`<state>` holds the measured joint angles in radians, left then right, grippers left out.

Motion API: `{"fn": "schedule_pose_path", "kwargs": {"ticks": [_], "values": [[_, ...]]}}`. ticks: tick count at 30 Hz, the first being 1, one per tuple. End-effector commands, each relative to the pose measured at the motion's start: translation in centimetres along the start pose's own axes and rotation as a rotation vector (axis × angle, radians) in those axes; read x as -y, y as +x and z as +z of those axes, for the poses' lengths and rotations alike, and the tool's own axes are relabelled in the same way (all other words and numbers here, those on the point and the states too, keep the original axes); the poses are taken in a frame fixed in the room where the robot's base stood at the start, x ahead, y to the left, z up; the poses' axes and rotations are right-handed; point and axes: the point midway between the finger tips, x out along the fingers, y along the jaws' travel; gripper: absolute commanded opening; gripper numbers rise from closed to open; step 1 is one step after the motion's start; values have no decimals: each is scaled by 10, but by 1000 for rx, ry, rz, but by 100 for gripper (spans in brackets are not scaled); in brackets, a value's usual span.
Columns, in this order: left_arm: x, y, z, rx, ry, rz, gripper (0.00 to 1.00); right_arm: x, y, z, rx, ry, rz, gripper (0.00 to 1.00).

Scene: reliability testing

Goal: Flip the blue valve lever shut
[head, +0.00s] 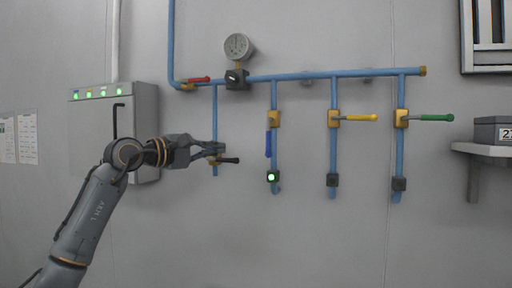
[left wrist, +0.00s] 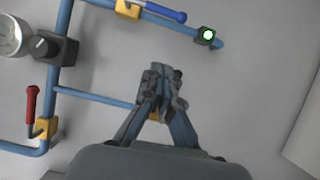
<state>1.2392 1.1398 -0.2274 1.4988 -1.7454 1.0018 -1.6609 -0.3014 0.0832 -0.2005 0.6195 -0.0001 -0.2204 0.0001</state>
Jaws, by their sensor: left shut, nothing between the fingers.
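The blue valve lever (head: 268,143) hangs straight down, alongside its vertical blue pipe, from a yellow valve body (head: 273,119). It also shows at the top of the left wrist view (left wrist: 165,11), lying along its pipe. A green light (head: 272,176) glows below it. My left gripper (head: 222,150) is shut and empty. It is left of the blue lever and apart from it, by the neighbouring pipe with a black lever (head: 230,160). Its fingers hide part of that valve; I cannot tell whether they touch it. My right gripper is not in view.
A red lever (head: 198,80) and a gauge (head: 239,46) are above. Yellow (head: 360,118) and green (head: 436,118) levers stick out to the right. A grey box (head: 145,110) is behind my left arm. A shelf (head: 483,148) is at far right.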

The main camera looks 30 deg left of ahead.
Motion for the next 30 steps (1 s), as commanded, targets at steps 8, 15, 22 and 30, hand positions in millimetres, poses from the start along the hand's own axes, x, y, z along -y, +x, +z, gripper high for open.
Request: {"fn": "schedule_pose_path", "kwargs": {"ticks": [8,15,22,30], "values": [[-2,-4,-6,-18,20,-11,0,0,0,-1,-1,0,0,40],[-3,3,-6,-16,17,-10,0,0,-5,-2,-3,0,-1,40],[-7,42,-5,-12,13,-10,0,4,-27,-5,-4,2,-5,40],[-6,99,-5,-13,13,-10,0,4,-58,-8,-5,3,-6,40]]}}
